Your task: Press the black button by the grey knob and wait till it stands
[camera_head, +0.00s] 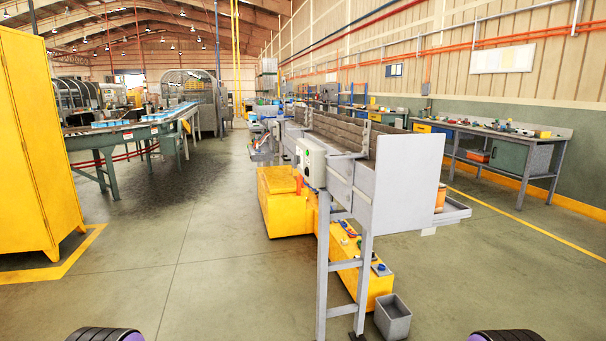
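A grey control box (311,160) is fixed to the left side of the grey roller-conveyor frame (360,190), in the middle of the view. Its face carries small dark and coloured controls. The black button and the grey knob are too small to tell apart from here. Only dark ribbed parts of my two arms show at the bottom edge, one at left and one at right. Neither gripper is in view, and nothing of mine is near the control box.
A yellow machine base (283,207) and a grey bin (392,316) stand by the conveyor's legs. A yellow cabinet (35,140) is at the left, and a workbench (500,133) at the right wall. The floor (180,270) at front left is clear.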

